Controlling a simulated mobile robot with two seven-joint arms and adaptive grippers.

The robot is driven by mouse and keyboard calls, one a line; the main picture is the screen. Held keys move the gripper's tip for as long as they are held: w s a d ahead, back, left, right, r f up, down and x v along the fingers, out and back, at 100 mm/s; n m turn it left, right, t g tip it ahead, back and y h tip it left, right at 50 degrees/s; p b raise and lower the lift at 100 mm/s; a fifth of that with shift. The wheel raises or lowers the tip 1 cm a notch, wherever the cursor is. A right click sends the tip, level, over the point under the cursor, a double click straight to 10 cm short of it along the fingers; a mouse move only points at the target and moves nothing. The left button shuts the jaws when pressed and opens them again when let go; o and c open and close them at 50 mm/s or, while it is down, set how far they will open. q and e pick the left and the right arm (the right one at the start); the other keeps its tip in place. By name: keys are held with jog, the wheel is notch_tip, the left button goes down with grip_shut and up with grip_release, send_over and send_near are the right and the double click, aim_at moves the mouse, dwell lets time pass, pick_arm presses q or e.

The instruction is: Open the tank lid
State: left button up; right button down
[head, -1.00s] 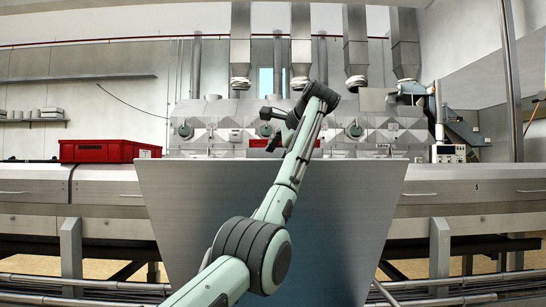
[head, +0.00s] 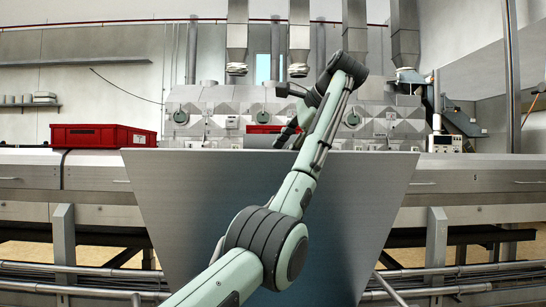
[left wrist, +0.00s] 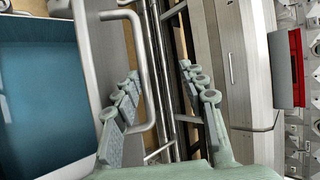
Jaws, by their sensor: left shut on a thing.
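A large grey panel (head: 180,210) with a wide straight top edge fills the middle of the head view; I cannot tell for certain whether it is the tank's lid or its front. My left arm passes in front of it. My left gripper (head: 288,135) is small and partly hidden above the panel's top edge. In the left wrist view, the fingers of my left gripper (left wrist: 165,110) stand on either side of a bent metal handle (left wrist: 143,62), shut on it. The handle joins a grey frame beside a blue-green surface (left wrist: 40,95). My right gripper is not in view.
A red crate (head: 103,136) stands on the metal bench at left; a second red crate (head: 264,129) is partly hidden behind my arm. Grey machines (head: 200,115) with ducts (head: 237,35) stand behind. Metal pipes (head: 75,268) run low in front.

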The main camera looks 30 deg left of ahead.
pick_arm(q)
notch_tip(320, 180, up, 7)
jog(key=s+d+t, duration=0.1)
jog(key=d, duration=0.1)
jog(key=shift+s+d+t, duration=0.2)
jog(key=shift+d+t, duration=0.05)
jog(key=shift+t, duration=0.15)
jog(key=shift+g, duration=0.7)
jog(key=f, duration=0.4)
jog(key=shift+w+a+f, duration=0.3)
jog(key=shift+w+a, duration=0.05)
jog(key=shift+a, duration=0.05)
jog(key=p+v, duration=0.2)
jog(key=v, duration=0.1)
jog(key=shift+r, duration=0.45)
jog(key=shift+s+d+r+p, duration=0.1)
jog(key=shift+d+r+p, duration=0.45)
jog(key=shift+r, duration=0.55)
jog(key=shift+d+r+p, duration=0.2)
jog(key=shift+d+r, duration=0.5)
jog(key=shift+r, duration=0.35)
